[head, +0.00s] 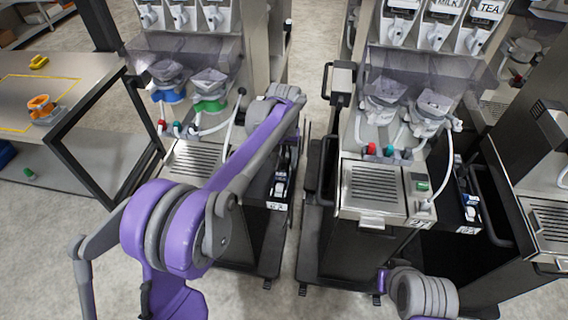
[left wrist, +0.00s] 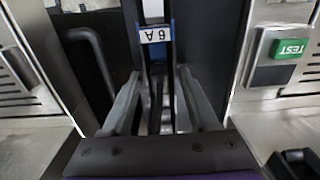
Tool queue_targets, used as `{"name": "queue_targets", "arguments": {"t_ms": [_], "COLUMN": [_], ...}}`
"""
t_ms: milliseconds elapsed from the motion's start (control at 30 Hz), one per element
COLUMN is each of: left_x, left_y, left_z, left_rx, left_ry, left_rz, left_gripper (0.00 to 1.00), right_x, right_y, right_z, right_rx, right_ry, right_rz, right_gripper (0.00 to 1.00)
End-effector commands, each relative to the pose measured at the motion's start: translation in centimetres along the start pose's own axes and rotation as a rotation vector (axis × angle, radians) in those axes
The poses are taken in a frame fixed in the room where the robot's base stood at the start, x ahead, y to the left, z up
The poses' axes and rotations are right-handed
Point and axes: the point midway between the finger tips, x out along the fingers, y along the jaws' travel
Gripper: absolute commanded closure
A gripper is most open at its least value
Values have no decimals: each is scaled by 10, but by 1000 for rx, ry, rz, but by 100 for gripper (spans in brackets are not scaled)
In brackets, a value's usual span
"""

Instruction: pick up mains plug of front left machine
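The front left machine (head: 198,158) is a steel drink dispenser with a narrow dark side bay (head: 280,188) on its right. Small blue and white parts show in the bay, beside a number label. I cannot pick out the mains plug clearly. My left gripper (head: 287,150) points down over this bay, mostly hidden by its own wrist in the head view. In the left wrist view the left gripper (left wrist: 159,78) is open, its two grey fingers apart on either side of narrow dark and grey strips, below a white label (left wrist: 154,36). I see no grip on anything. My right gripper is out of view.
A second dispenser (head: 374,188) stands to the right, across a narrow gap, with another machine (head: 545,215) beyond. A green TEST button (left wrist: 289,48) is at the right in the wrist view. A table (head: 85,75) with an orange item (head: 41,106) stands left.

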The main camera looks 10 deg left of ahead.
Motion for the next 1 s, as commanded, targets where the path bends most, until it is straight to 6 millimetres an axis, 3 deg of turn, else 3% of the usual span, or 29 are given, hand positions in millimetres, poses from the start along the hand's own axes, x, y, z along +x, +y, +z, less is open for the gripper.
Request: {"name": "queue_targets", "arguments": {"t_ms": [33, 300, 333, 767, 867, 1000], "left_x": [0, 0, 0, -2, -11, -36], "left_y": [0, 0, 0, 0, 0, 0], "left_z": [0, 0, 0, 0, 0, 0], "left_rx": [0, 0, 0, 0, 0, 0], "left_ry": [0, 0, 0, 0, 0, 1], "left_rz": [0, 0, 0, 0, 0, 0], "left_gripper": [49, 98, 100, 100, 100, 100], "right_x": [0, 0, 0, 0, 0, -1], "right_y": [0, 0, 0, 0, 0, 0], "right_z": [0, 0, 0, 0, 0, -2], "right_rx": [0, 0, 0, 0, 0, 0], "right_ry": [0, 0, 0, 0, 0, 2], "right_rz": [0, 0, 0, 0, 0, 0], "right_gripper": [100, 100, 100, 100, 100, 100]}}
